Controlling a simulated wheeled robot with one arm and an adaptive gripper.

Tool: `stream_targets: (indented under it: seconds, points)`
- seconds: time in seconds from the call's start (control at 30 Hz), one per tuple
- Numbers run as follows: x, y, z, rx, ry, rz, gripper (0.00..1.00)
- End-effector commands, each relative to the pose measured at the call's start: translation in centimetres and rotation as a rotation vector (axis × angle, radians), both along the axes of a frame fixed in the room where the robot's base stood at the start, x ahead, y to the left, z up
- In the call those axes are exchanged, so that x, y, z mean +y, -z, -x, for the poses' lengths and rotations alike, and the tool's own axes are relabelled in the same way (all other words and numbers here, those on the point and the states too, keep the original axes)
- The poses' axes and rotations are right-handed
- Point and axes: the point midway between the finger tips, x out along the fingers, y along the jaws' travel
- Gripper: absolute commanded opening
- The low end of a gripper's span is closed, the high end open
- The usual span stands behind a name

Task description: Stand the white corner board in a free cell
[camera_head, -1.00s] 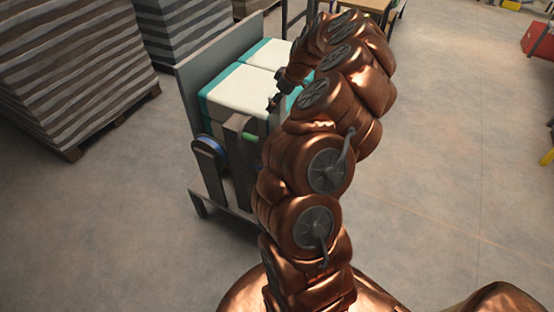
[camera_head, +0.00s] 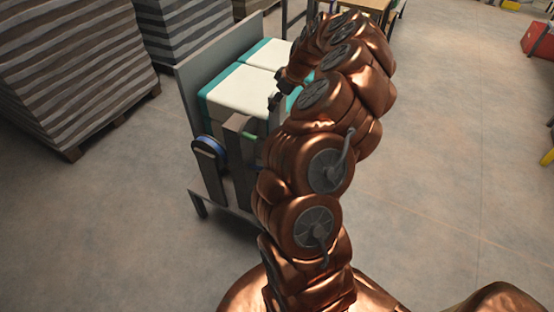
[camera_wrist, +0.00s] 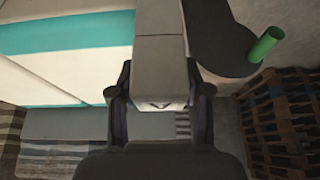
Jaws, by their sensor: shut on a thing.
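In the wrist view a pale grey-white board (camera_wrist: 160,62) stands between the two fingers of my gripper (camera_wrist: 158,85), which is shut on it. The near end of this piece shows a small V shape, and a seam crosses it further up. In the head view my gripper (camera_head: 276,101) is at the front right edge of a cart, small and partly hidden by my own arm. Tall grey upright pieces (camera_head: 238,165) stand at the cart's front. I cannot make out separate cells, or whether any is free.
The cart carries white blocks (camera_head: 243,90) with teal bands, against a grey back panel (camera_head: 222,58). A blue-edged reel (camera_head: 209,147) is at its front.

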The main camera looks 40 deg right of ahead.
Motion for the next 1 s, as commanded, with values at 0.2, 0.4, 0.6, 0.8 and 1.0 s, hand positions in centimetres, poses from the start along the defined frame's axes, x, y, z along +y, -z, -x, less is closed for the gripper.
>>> stream_targets:
  seconds: [0.2, 0.4, 0.6, 0.8, 1.0]
  points:
    - [0.0, 0.0, 0.0, 0.000, 0.000, 0.000, 0.07]
    - [-0.1, -1.0, 0.0, -0.001, 0.000, 0.001, 0.07]
    - [-0.1, -2.5, 0.0, -0.002, -0.001, 0.003, 0.07]
    - [-0.1, -4.0, -0.1, -0.003, 0.001, 0.003, 0.07]
    - [0.1, -5.3, 0.0, -0.001, 0.000, -0.001, 0.07]
